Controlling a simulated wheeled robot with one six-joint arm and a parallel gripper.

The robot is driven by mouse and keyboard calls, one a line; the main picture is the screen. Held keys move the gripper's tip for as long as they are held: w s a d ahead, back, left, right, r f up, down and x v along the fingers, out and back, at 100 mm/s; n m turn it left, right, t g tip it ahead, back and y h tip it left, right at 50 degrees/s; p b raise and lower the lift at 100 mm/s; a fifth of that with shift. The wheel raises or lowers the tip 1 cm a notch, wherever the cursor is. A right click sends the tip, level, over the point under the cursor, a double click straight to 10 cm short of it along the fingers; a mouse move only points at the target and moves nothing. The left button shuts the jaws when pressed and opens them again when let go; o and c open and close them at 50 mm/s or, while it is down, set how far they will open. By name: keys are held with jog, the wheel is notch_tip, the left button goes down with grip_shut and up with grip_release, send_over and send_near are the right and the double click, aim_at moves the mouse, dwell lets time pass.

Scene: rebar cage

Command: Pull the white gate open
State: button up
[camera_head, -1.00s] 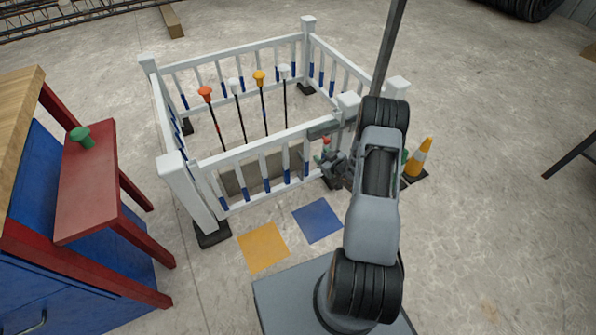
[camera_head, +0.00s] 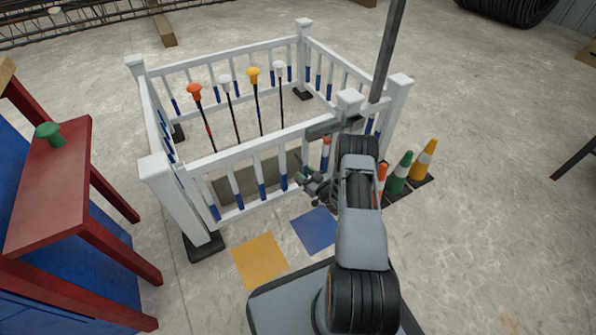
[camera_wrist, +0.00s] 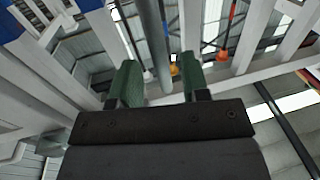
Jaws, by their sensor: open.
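The white gate (camera_head: 235,155) is the front panel of a small white fence pen, with blue-tipped bars. It stands in line between two front posts and looks shut. A grey latch piece (camera_head: 322,128) sits at its right end, by the right post (camera_head: 348,103). My gripper (camera_head: 313,182) is in front of the gate's right part, below the top rail, partly hidden by my arm. In the wrist view my open green fingers (camera_wrist: 160,85) point toward white bars. A grey round bar (camera_wrist: 154,40) shows between and beyond the fingers; I cannot tell whether they touch it.
Coloured balls on black sticks, such as the orange one (camera_head: 194,92), stand inside the pen. Cones, including a green one (camera_head: 398,172), stand right of my arm. A red and blue bench (camera_head: 60,180) is at left. Yellow (camera_head: 259,260) and blue (camera_head: 314,230) floor squares lie before the gate.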

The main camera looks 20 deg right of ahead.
jog(key=shift+b+x, duration=0.6)
jog(key=shift+x, duration=1.65)
grip_shut()
